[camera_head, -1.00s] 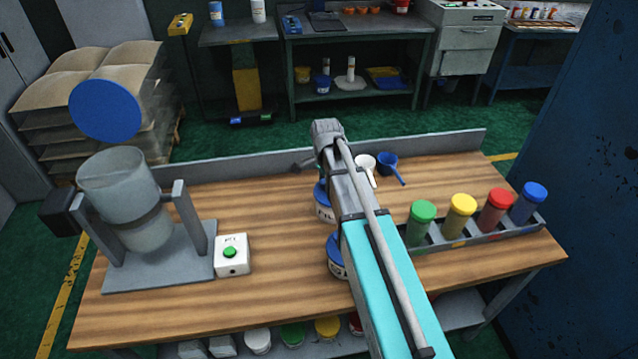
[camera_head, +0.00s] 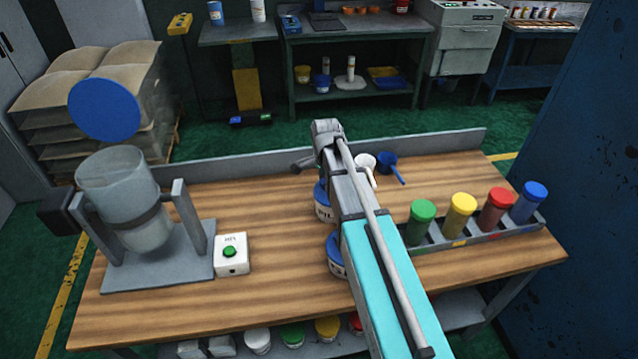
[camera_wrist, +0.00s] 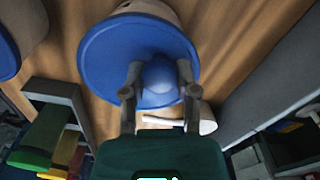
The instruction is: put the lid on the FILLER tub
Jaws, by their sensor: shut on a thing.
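In the wrist view my gripper (camera_wrist: 160,74) is shut on the round blue knob of a wide blue lid (camera_wrist: 112,58). A pale tub (camera_wrist: 160,8) shows past the lid's far edge, with the lid over its top. I cannot tell whether the lid is seated or a little above the rim. In the head view a white tub (camera_head: 323,210) with a partly hidden dark label and blue on top stands left of my arm. A second blue-topped tub (camera_head: 336,262) stands nearer, partly behind my arm. My gripper is hidden there by the arm.
A rack (camera_head: 480,238) of several coloured-capped jars stands right of my arm. A white scoop (camera_head: 366,163) and a blue scoop (camera_head: 388,163) lie behind. A clear mixing drum (camera_head: 122,195) and a white button box (camera_head: 232,262) stand left. The bench between is clear.

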